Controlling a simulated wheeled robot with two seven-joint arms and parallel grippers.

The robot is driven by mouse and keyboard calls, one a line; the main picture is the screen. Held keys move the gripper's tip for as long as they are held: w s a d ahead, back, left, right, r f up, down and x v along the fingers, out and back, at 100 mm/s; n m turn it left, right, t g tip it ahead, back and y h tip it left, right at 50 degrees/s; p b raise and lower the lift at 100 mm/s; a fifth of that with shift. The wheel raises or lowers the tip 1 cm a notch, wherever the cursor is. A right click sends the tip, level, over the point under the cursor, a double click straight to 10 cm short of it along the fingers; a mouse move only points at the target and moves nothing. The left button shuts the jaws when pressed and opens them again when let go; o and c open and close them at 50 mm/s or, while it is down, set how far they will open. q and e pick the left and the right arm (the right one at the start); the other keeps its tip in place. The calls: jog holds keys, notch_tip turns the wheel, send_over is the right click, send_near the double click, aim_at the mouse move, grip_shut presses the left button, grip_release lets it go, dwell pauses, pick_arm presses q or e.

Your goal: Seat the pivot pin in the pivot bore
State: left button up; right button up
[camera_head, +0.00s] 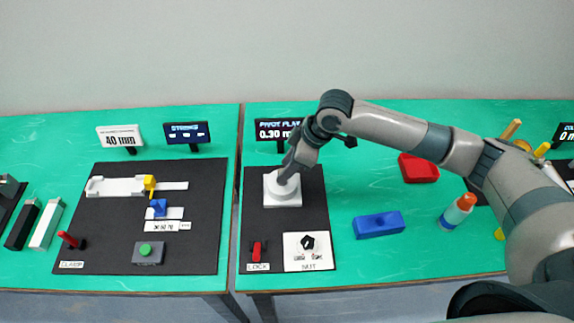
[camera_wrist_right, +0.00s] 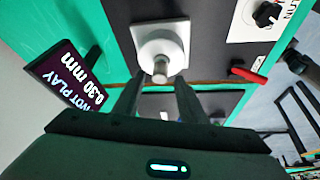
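The pivot bore's white round boss sits on a square white block (camera_head: 283,199) on the black mat of the right table. In the right wrist view the boss (camera_wrist_right: 150,47) has a short grey pin (camera_wrist_right: 160,70) standing out of its middle; how deep it sits cannot be told. My right gripper (camera_head: 287,176) points down at the boss. In the wrist view its two fingers (camera_wrist_right: 158,88) are apart, with the pin's end between and just beyond the tips and a gap on both sides. My left gripper is out of view.
A display (camera_head: 277,130) behind reads "PIVOT PLAY 0.30 mm". A red lock lever (camera_head: 257,251) and a nut plate (camera_head: 307,252) with a black knob lie in front. A blue block (camera_head: 379,225), a bottle (camera_head: 458,211) and a red tray (camera_head: 418,168) stand to the right.

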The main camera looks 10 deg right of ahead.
jog(key=b+v, duration=0.3)
jog(key=v, duration=0.9)
jog(key=shift+s, duration=0.15)
dwell(0.7)
